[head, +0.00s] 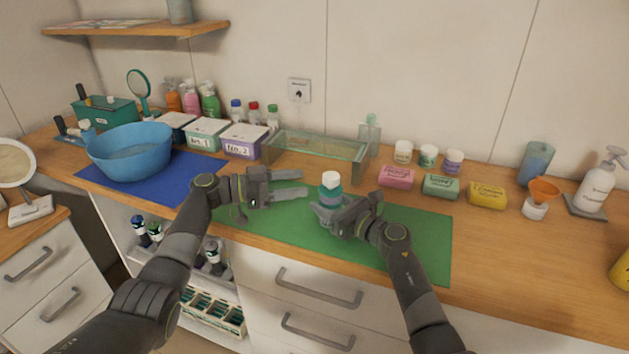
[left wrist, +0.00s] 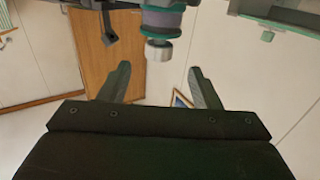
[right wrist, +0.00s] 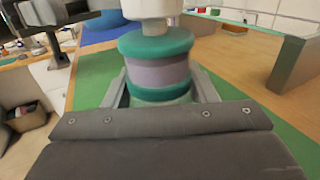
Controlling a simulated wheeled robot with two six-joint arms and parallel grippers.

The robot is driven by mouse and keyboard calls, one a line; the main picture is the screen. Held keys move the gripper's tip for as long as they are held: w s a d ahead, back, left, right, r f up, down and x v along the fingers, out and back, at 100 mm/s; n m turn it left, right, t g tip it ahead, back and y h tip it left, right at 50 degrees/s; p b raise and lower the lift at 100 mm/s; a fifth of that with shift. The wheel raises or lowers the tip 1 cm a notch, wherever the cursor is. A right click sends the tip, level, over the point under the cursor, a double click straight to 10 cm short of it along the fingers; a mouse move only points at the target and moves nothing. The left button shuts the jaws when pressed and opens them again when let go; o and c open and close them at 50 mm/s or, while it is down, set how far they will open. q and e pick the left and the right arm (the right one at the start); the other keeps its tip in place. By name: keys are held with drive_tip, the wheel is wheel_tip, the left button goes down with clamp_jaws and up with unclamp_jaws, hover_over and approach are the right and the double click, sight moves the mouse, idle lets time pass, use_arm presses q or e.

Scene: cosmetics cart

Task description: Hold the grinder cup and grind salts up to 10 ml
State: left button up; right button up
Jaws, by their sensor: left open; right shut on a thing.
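The grinder cup (head: 330,190) has a white top, teal bands and a greyish-purple middle. It stands upright over the green mat (head: 420,228). My right gripper (head: 322,212) is shut on its lower part; in the right wrist view the fingers lie on both sides of the grinder cup (right wrist: 158,68). My left gripper (head: 304,184) is open and empty, just left of the cup, fingers pointing right toward it. In the left wrist view the cup (left wrist: 160,22) shows upside down beyond the open fingers. Any salts or level marks inside cannot be made out.
A blue bowl (head: 130,158) on a blue mat (head: 168,188) is at the left. A glass tray (head: 315,158) stands behind the cup. Soap bars, such as the pink one (head: 396,177), and small jars (head: 403,152) are at the right. The green mat's right part is clear.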

sight(326, 182)
use_arm(q)
drive_tip(key=shift+s+a, duration=0.15)
drive_tip(key=shift+a, duration=0.5)
drive_tip(key=s+d+f+y, duration=0.1)
drive_tip(key=f, duration=0.1)
drive_tip(key=s+d+f+n+t+y, duration=0.1)
drive_tip(key=f, duration=0.1)
drive_tip(key=shift+s+d+f+y, duration=0.1)
drive_tip(key=shift+s+d+y, duration=0.2)
drive_tip(key=shift+s, duration=0.05)
drive_tip(key=s+d+n+t+y, duration=0.1)
drive_tip(key=s+d+f+n+t+y, duration=0.1)
drive_tip(key=t, duration=0.1)
drive_tip(key=shift+f, duration=0.1)
drive_tip(key=s+r+n+t+y, duration=0.3)
drive_tip(key=r+n+t, duration=0.3)
drive_tip(key=t, duration=0.1)
drive_tip(key=x, duration=0.7)
drive_tip(key=a+x, duration=0.1)
drive_tip(key=x, duration=0.3)
drive_tip(key=shift+w+d+f, duration=0.1)
drive_tip(key=shift+w+d, duration=0.1)
drive_tip(key=shift+w, duration=0.25)
